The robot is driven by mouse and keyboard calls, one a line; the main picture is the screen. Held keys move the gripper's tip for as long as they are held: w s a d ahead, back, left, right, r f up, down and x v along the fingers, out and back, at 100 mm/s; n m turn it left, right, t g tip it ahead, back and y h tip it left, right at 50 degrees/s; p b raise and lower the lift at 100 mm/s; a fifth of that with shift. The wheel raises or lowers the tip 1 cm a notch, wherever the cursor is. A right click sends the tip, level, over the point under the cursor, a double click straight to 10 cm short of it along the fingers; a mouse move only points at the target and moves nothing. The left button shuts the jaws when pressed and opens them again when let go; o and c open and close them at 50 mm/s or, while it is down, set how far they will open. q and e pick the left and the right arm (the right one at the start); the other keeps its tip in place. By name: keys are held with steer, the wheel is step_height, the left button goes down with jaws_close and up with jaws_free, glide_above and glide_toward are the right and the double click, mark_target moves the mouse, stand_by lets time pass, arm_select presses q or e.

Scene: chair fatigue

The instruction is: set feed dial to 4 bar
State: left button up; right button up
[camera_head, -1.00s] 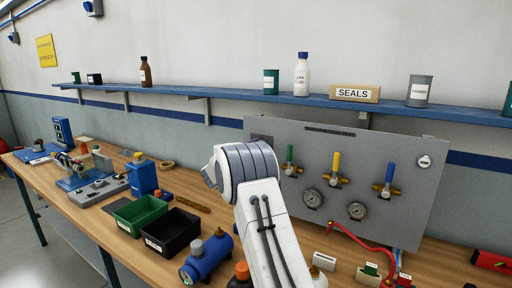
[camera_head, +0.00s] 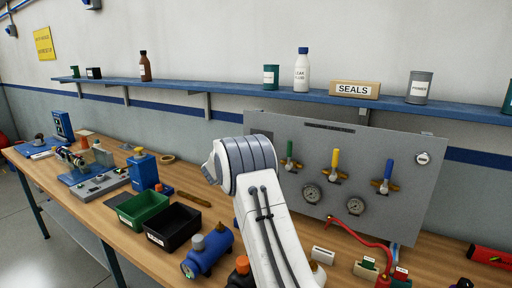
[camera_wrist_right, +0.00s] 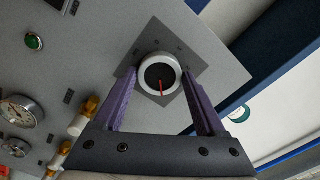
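In the right wrist view the feed dial (camera_wrist_right: 159,76) is a round knob with a white ring, a black face and a red pointer. It sits on a dark square plate on the grey panel (camera_wrist_right: 105,35). The red pointer points down in that picture; the scale marks are too small to read. My right gripper (camera_wrist_right: 158,84) is open, with one purple finger on each side of the dial; contact cannot be told. In the head view a white arm link of mine covers the panel's left end and hides the dial and right gripper. My left gripper is not in view.
The panel also carries green, yellow and blue valve handles (camera_head: 388,170) and two gauges (camera_head: 312,193). A blue shelf (camera_head: 230,96) runs above. A green bin (camera_head: 143,209), black bin (camera_head: 173,228) and blue cylinder (camera_head: 207,251) stand on the bench. A red hose (camera_head: 361,228) lies right.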

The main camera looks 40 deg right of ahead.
steer(key=shift+o, duration=1.2)
steer(key=b+v, duration=0.3)
steer(key=v, duration=0.7)
steer(key=shift+a, duration=0.3)
